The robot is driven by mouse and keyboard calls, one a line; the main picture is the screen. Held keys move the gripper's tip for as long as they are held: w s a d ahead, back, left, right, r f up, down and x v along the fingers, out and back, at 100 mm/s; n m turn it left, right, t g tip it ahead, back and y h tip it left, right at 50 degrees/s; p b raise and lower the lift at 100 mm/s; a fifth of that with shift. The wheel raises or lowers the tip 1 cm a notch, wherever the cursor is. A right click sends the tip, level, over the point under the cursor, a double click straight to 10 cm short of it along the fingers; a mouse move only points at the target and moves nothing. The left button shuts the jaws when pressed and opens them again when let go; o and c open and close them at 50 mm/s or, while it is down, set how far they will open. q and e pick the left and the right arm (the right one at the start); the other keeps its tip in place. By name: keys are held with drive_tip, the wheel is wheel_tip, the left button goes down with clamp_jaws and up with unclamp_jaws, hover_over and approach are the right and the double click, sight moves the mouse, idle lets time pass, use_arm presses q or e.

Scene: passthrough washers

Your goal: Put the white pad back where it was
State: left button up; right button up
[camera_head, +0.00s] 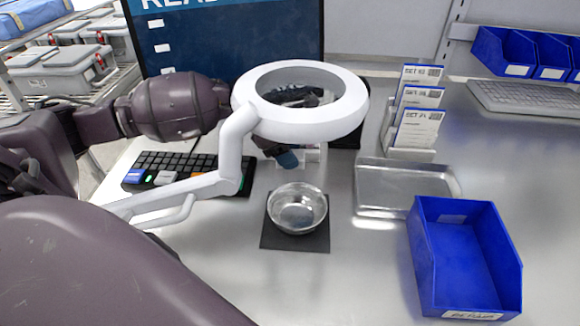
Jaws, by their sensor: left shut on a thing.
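My left gripper (287,158) is partly hidden behind a white ring lamp. Its dark parts show through the ring, and its blue-grey fingertips show just below the ring's lower edge. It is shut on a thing. A pale piece beside the fingertips looks like the white pad (313,157), but the ring hides much of it and its outline is unclear. My right gripper is not in view.
The ring lamp (348,112) and its white arm stand in front of my gripper. A black keyboard (190,168) lies left. A metal tray (405,180), card holder (414,112) and blue bin (462,255) stand right. The table's front middle is clear.

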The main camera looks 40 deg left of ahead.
sight(289, 178)
use_arm(q)
drive_tip(key=shift+f, duration=2.25)
drive_tip(key=shift+f, duration=0.1)
drive_tip(key=o, duration=0.9)
drive_tip(key=shift+r, duration=0.2)
drive_tip(key=shift+v, duration=5.9)
drive_tip(key=shift+s, duration=0.1)
drive_tip(key=shift+s, duration=0.1)
